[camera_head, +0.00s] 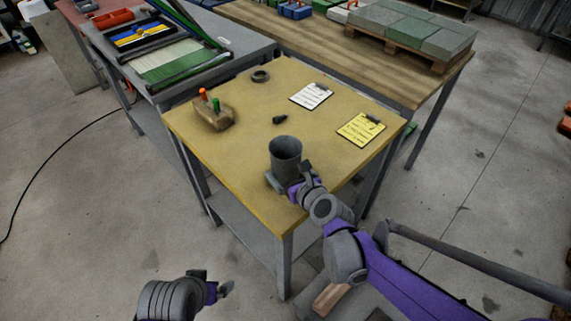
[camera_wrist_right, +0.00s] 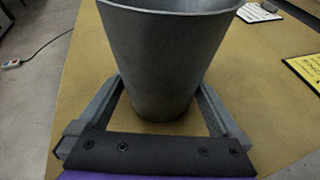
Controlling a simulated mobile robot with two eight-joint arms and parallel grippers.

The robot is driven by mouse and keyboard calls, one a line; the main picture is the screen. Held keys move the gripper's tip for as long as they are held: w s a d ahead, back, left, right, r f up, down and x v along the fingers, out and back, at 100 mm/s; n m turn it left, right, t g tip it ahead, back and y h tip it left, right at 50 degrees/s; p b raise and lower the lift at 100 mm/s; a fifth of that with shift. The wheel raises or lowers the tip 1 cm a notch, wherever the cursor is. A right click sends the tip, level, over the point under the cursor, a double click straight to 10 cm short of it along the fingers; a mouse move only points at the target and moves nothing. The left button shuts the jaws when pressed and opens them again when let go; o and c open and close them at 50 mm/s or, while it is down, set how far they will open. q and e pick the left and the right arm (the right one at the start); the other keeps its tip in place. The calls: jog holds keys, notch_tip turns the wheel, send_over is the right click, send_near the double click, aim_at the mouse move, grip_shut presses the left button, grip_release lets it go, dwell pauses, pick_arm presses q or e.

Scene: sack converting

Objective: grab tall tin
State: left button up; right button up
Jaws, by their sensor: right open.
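The tall tin (camera_head: 286,156) is a dark grey, open-topped cup standing upright near the front corner of the yellow-topped table (camera_head: 233,138). My right gripper (camera_head: 277,181) is low at the tin, reaching in from the front right. In the right wrist view the tin (camera_wrist_right: 168,62) stands between the two open fingers (camera_wrist_right: 163,98), one on each side. Whether either finger touches it I cannot tell. My left gripper (camera_head: 222,289) is low at the bottom of the head view, away from the table; its jaw state is unclear.
A wooden block with red and green handled tools (camera_head: 213,115), a dark ring (camera_head: 260,76), a small black item (camera_head: 280,119), a white clipboard (camera_head: 311,95) and a yellow clipboard (camera_head: 361,128) lie on the table. The table around the tin is clear.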

jog(key=c, duration=1)
